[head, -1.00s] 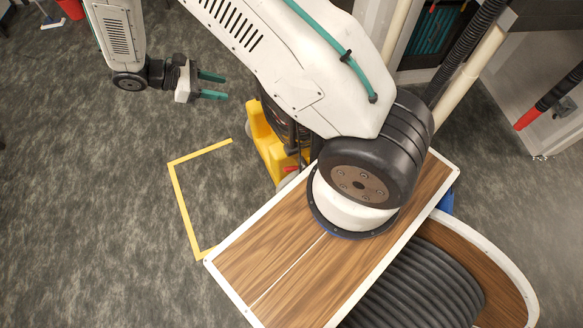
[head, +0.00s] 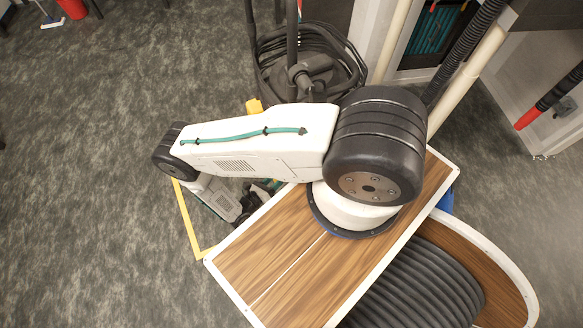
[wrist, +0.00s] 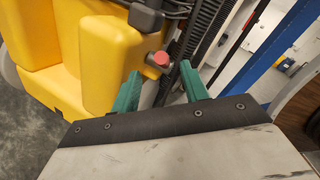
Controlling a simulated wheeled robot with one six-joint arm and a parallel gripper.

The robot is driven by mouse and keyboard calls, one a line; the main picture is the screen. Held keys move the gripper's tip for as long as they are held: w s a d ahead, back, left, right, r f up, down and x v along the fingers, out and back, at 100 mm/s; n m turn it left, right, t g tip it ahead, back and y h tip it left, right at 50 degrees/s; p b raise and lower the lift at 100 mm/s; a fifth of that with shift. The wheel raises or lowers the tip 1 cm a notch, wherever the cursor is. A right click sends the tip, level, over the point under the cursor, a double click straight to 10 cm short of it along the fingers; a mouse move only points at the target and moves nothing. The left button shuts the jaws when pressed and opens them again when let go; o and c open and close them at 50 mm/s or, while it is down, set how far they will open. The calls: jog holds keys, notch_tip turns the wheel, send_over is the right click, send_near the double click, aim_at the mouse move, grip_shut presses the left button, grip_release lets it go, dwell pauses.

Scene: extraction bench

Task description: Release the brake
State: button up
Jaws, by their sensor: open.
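A red round knob (wrist: 160,59) on a short metal stem shows near the middle of the wrist view, beside a yellow machine body (wrist: 107,55). I cannot tell for sure that it is the brake. My gripper (wrist: 161,76) is open, its two green fingers pointing towards the knob. The knob appears between the fingertips and a little beyond them in the picture; no contact is visible. In the head view my arm hides the knob and most of the gripper; only a little of the yellow machine (head: 254,106) shows.
A dark toothed upright (wrist: 206,35) stands right of the knob, with a blue post (wrist: 282,52) further right. In the head view black coiled hoses (head: 310,65) lie behind my arm. Yellow floor tape (head: 185,220) marks open grey floor at the left.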

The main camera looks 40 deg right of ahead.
jog(key=shift+n, duration=0.3)
jog(key=shift+s+d+f, duration=0.1)
jog(key=shift+d+f, duration=0.05)
jog(key=shift+d, duration=1.2)
jog(key=shift+d+f, duration=0.15)
jog(key=shift+d, duration=1.25)
jog(key=shift+s+d+f, duration=0.1)
jog(key=shift+d+f, duration=0.05)
jog(key=shift+d, duration=1.2)
jog(key=shift+c, duration=0.4)
grip_shut()
jog(key=shift+w, duration=0.1)
